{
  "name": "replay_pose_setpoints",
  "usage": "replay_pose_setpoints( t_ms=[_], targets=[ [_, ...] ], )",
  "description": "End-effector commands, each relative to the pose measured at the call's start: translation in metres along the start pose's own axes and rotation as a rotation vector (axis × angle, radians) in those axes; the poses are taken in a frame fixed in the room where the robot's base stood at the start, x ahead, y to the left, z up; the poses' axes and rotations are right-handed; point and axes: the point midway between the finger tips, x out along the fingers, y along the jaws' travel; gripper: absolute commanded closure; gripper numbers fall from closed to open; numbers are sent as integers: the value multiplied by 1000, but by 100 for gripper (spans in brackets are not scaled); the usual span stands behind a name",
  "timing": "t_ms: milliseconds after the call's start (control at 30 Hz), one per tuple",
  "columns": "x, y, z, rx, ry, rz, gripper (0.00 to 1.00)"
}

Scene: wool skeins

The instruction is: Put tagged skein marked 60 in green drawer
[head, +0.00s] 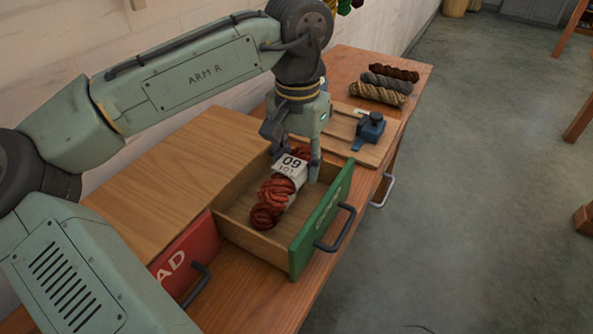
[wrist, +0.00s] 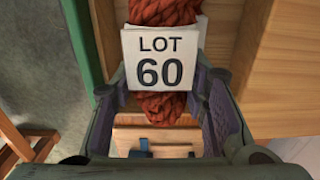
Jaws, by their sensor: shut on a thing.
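A rust-red twisted skein (head: 268,205) with a white tag reading LOT 60 (head: 291,168) is in my gripper (head: 293,160). In the wrist view the skein (wrist: 165,12) shows between the two fingers, and its tag (wrist: 160,60) covers its middle. My gripper is shut on the skein. The green drawer (head: 325,222) is pulled open, and the skein is at its wooden interior. I cannot tell whether the skein touches the drawer floor. The drawer's green front (wrist: 82,35) also shows at the left of the wrist view.
A red drawer (head: 185,253) sits to the left, seemingly shut. A wooden board with a blue device (head: 370,128) lies behind the green drawer. Several skeins, brown (head: 394,72), grey (head: 385,82) and tan (head: 378,93), lie at the table's far end. Open floor lies to the right.

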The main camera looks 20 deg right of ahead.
Motion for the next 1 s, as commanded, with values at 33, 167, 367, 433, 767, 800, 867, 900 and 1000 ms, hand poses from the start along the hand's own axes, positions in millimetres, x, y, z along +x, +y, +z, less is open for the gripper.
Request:
replay_pose_setpoints(
  t_ms=[33, 167, 367, 433, 767, 800, 867, 900, 1000],
  targets=[
    [7, 0, 0, 0, -2, -1, 87],
    [22, 0, 0, 1, -1, 0, 87],
    [23, 0, 0, 1, 1, 0, 87],
    [24, 0, 0, 1, 0, 0, 87],
    [26, 0, 0, 0, 1, 0, 44],
    [26, 0, 0, 0, 1, 0, 41],
    [26, 0, 0, 0, 1, 0, 40],
    [26, 0, 0, 0, 1, 0, 40],
    [26, 0, 0, 0, 1, 0, 40]
  ],
)
